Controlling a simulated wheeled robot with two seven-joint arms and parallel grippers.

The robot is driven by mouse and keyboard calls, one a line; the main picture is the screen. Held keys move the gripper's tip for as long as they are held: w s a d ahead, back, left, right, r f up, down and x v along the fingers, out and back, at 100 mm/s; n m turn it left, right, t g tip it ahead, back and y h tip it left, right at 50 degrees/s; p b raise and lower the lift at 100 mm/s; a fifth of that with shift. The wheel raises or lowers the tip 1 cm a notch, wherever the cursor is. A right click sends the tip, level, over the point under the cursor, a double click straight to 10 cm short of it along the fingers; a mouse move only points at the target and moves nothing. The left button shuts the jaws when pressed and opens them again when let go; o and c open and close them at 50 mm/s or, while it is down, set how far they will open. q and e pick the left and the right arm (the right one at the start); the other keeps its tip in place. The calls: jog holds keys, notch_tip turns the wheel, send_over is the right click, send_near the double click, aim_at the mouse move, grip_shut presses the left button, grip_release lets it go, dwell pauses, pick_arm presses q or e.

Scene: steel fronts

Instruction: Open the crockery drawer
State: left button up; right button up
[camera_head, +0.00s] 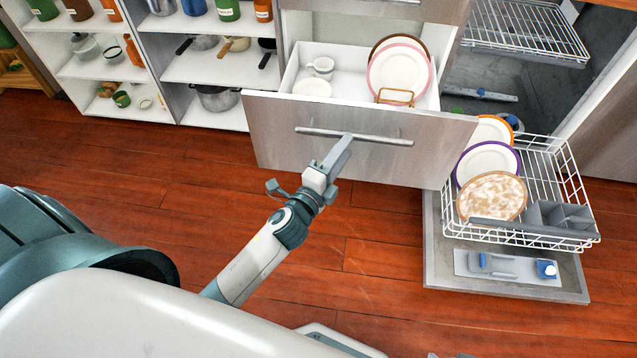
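The crockery drawer (275,140) has a steel front and stands pulled out, with its white inside showing. In it are a white cup (321,67), a white bowl or dish (312,88), a pink-rimmed plate (398,74) with a brown-rimmed one behind it, and a small brown rack (396,97). The bar handle (385,140) runs across the front. My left gripper (346,142) reaches the middle of this handle, its tip overlapping the bar. One finger hides the other, so its grip is unclear.
At the right, a dishwasher's lowered door (437,262) and pulled-out white wire rack (573,190) hold several plates, close beside the drawer front. Open shelves (197,67) with jars and pots stand left. The wooden floor (385,220) before the drawer is clear.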

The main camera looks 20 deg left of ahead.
pick_arm(q)
jog(key=s+a, duration=0.1)
jog(key=s, duration=1)
jog(key=shift+s+a+b, duration=0.2)
jog(key=shift+s+b, duration=0.05)
jog(key=shift+b, duration=0.2)
pick_arm(e)
jog(key=shift+w+a+f+t, duration=0.1)
jog(key=shift+w+a+t, duration=0.25)
jog(key=shift+a, duration=0.25)
jog(key=shift+w, duration=0.15)
